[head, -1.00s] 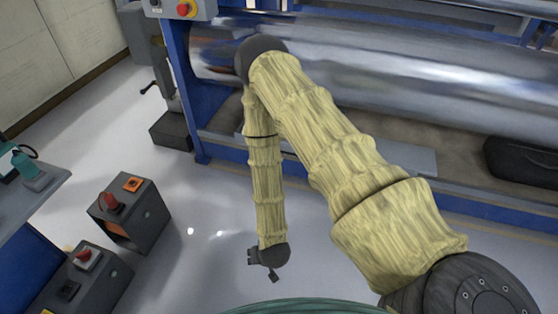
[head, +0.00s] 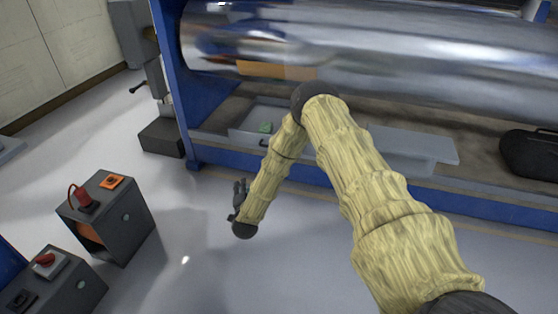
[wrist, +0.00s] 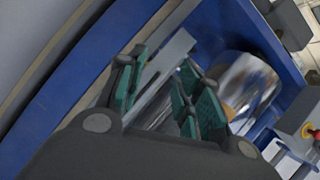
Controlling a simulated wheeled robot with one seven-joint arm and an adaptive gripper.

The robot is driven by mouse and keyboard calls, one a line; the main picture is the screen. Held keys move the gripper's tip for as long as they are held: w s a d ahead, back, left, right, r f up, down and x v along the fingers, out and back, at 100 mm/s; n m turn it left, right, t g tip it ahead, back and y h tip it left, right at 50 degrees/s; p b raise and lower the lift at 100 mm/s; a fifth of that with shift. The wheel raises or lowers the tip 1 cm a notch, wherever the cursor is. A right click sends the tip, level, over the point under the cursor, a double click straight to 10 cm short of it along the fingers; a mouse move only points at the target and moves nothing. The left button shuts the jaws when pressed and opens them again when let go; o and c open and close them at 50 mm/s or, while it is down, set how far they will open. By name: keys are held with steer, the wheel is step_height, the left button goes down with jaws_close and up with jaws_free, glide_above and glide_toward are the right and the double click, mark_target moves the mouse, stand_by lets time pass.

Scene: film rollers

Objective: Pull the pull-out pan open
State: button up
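The pull-out pan (head: 408,148) is a shallow light grey tray on the machine's bed under the big metal roller. My arm crosses in front of it and hides its middle.
The shiny roller (head: 430,50) spans the machine above the pan. A blue rail (head: 480,206) runs along the machine's front. A black case (head: 530,154) lies at the right on the bed. Grey control boxes (head: 125,225) stand at the left. The floor before the machine is clear.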

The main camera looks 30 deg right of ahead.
steer(key=w+d+m+h+b, duration=0.3)
steer(key=w+d+b, duration=0.1)
steer(key=d, duration=0.4)
steer(key=w+d+r+m+h+b, duration=0.1)
steer(key=w+d+m+h+b, duration=0.1)
steer(key=d+b, duration=0.4)
steer(key=w+d+m+g+h+b, duration=0.1)
steer(key=w+d+m+h+b, duration=0.2)
steer(key=w+d, duration=0.4)
steer(key=shift+d+r+m+h+b, duration=0.2)
steer(key=shift+d+m+b, duration=0.3)
steer(key=shift+d, duration=0.55)
steer(key=shift+d+r+m+h+b, duration=0.15)
steer(key=shift+d+m+b, duration=0.35)
steer(key=shift+d, duration=0.5)
jaws_close()
